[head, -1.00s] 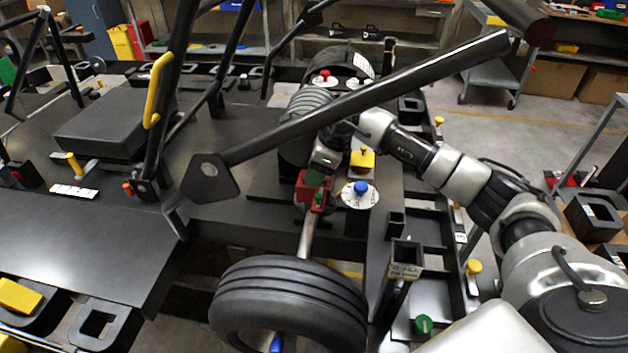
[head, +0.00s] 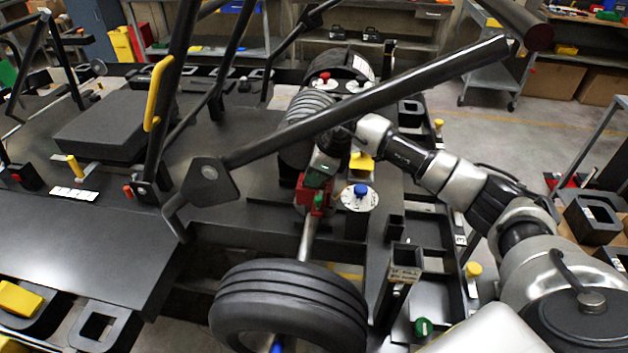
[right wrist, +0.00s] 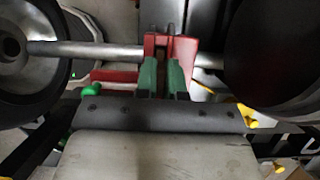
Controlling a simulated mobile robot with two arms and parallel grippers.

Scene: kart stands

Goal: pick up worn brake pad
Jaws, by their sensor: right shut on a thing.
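The red brake caliper (head: 301,194) sits on the axle behind the black tire (head: 290,290). My right gripper (head: 316,192) is at the caliper, its fingers pointing down into it. In the right wrist view, my right gripper's two green fingers (right wrist: 163,78) are close together at the slot of the red caliper (right wrist: 184,48). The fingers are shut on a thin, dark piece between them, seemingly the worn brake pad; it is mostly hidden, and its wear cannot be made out. My left gripper is not in view.
A long dark bar (head: 370,101) slants above my right wrist. A white disc with a blue knob (head: 361,190) stands right of the caliper. An open square holder (head: 405,262) stands at the front right.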

